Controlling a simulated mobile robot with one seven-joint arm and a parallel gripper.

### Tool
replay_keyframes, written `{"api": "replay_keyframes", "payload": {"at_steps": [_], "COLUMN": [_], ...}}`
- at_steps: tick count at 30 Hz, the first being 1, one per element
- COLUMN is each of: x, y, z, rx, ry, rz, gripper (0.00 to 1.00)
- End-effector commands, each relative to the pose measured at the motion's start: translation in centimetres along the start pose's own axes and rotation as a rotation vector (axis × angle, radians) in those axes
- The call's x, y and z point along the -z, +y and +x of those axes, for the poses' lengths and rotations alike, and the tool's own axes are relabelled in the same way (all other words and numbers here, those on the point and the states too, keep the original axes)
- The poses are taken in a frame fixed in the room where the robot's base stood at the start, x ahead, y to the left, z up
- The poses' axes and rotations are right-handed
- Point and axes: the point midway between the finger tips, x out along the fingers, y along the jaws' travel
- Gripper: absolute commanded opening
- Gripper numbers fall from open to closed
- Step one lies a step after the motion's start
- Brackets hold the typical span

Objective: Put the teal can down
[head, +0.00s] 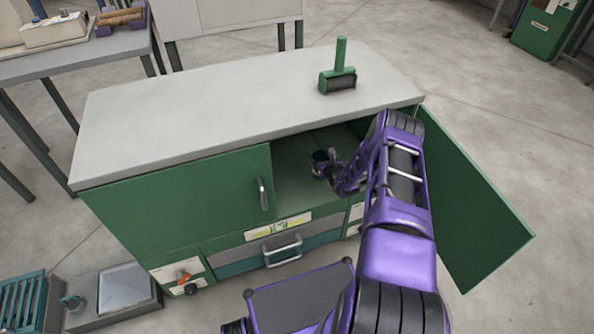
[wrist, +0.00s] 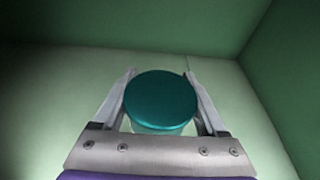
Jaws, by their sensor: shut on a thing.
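The teal can (wrist: 161,100) is between the two fingers of my gripper (wrist: 162,108) in the wrist view, its round teal lid facing the camera. My gripper is shut on it. In the head view, the can (head: 320,160) is small and partly hidden by my gripper (head: 328,168), inside the open right side of the green cabinet (head: 180,195). The pale cabinet floor lies around the can in the wrist view. I cannot tell whether the can's base touches that floor.
The cabinet's right door (head: 475,205) stands open beside my arm; the left door is closed. A green-handled roller (head: 338,75) stands on the grey top. The compartment floor around the can looks clear. A drawer with a handle (head: 283,250) is below.

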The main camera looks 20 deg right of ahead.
Motion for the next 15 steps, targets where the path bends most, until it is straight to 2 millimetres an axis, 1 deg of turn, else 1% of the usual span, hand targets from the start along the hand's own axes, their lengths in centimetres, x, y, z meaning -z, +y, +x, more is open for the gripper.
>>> {"api": "replay_keyframes", "payload": {"at_steps": [1, 4, 8, 13, 15], "x": [1.1, 2.0, 2.8, 5.2, 5.8], "y": [0.0, 0.0, -0.1, 0.1, 0.0], "z": [0.4, 0.7, 1.0, 1.7, 1.9], "rx": [0.0, 0.0, 0.0, -0.001, -0.001], "ry": [-0.002, -0.003, -0.004, -0.002, -0.003], "rz": [-0.001, -0.002, -0.002, -0.002, -0.002], "gripper": [0.01, 0.01, 0.01, 0.01, 0.01]}}
